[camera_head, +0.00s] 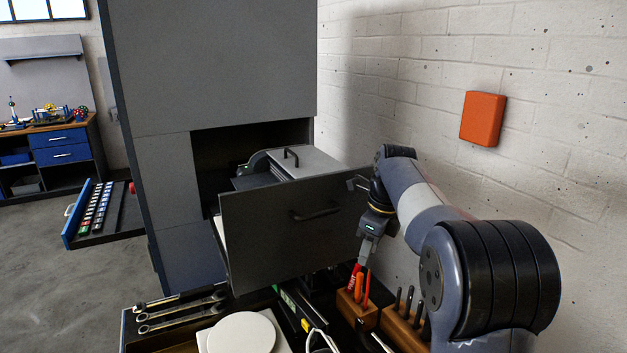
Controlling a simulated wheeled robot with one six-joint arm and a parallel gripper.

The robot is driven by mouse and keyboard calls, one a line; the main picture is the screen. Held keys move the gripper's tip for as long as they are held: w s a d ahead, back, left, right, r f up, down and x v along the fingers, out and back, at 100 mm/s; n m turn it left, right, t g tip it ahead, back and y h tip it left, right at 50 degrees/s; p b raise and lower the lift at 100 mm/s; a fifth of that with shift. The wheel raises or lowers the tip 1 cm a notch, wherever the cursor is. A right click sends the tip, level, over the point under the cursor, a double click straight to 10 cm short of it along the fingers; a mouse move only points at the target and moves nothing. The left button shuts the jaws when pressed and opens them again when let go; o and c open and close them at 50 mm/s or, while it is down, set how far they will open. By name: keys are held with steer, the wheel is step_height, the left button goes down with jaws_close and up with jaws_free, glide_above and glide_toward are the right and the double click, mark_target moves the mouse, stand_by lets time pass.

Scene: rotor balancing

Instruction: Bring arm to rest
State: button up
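My arm (418,203) reaches up from the lower right, bends at the top and points down. My gripper (365,262) hangs right over a wooden block (348,308) that holds tools with red and orange handles (359,287). Its fingertips are small and close to the handles. I cannot tell whether they touch a handle, or whether the gripper is open or shut.
A grey cabinet (215,60) has a large front panel with a handle (290,225) pulled out, left of my gripper. A second block (405,330) holds dark-handled tools. Wrenches (180,312) and a white disc (242,333) lie at the front. A brick wall (560,150) stands right.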

mark_target(362, 274)
steer(key=f, duration=0.5)
steer(key=a+f, duration=0.1)
steer(key=f, duration=0.2)
steer(key=shift+w+p, duration=0.3)
steer(key=shift+w, duration=0.1)
steer(key=shift+r, duration=0.5)
steer(key=shift+f, duration=0.5)
step_height(362, 274, up, 10)
steer(key=s+d, duration=0.1)
steer(key=f, duration=0.6)
steer(key=w+a+f, duration=0.1)
steer(key=f, duration=0.3)
step_height(362, 274, up, 6)
steer(key=shift+f+p, duration=0.25)
steer(key=shift+p, duration=0.9)
step_height(362, 274, up, 4)
steer(key=p, duration=0.4)
steer(key=shift+r, duration=0.25)
